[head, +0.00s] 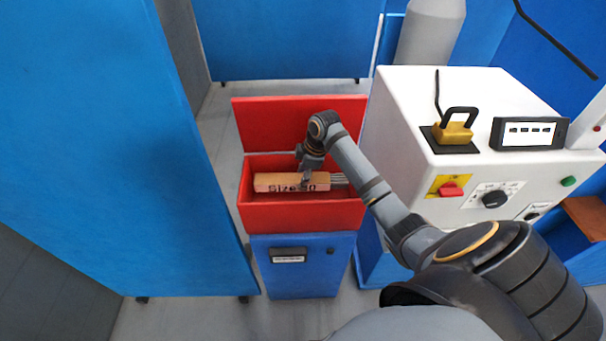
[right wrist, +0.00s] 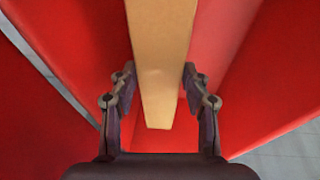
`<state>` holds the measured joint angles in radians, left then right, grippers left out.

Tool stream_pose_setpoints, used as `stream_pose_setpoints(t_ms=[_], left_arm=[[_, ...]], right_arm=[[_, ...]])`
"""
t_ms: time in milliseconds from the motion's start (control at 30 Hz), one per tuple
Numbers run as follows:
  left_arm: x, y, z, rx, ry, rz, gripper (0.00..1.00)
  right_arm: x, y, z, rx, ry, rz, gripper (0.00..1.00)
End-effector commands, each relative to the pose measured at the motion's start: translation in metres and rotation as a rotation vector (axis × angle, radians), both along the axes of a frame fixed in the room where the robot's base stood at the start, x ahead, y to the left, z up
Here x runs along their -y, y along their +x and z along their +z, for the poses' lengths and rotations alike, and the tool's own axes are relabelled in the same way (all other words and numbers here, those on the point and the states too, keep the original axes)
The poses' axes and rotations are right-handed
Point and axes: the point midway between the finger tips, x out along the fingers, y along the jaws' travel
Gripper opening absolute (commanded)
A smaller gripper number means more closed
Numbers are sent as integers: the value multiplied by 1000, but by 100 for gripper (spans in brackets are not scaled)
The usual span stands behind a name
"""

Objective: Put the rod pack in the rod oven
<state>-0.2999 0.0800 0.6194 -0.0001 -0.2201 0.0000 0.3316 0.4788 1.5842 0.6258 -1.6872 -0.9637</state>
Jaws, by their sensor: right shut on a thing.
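The rod pack (head: 275,182) is a tan box with dark lettering and thin grey rods showing at its right end. It lies lengthwise inside the opening of the red rod oven (head: 298,216), whose red lid (head: 290,124) stands open at the back. My right gripper (head: 306,182) reaches down over the pack and is shut on it. In the right wrist view the pack (right wrist: 160,60) runs between the two fingers (right wrist: 160,92), with red oven walls on both sides. Whether the pack touches the oven floor is hidden. My left gripper is not in view.
The oven sits on a blue cabinet (head: 300,270). A white machine (head: 450,165) with knobs and a yellow plug stands close on the right. A tall blue panel (head: 110,150) stands on the left. Grey floor shows between the panel and the oven.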

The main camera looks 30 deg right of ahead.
Motion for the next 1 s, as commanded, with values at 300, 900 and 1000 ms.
stream_pose_setpoints(t_ms=[300, 900, 1000], left_arm=[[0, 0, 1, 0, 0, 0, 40], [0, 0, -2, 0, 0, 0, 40], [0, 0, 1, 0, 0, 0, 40]], right_arm=[[0, 1, -4, 4, 0, 1, 0], [0, 1, 6, 3, -1, 2, 70], [4, -4, 29, 3, -5, 1, 70]])
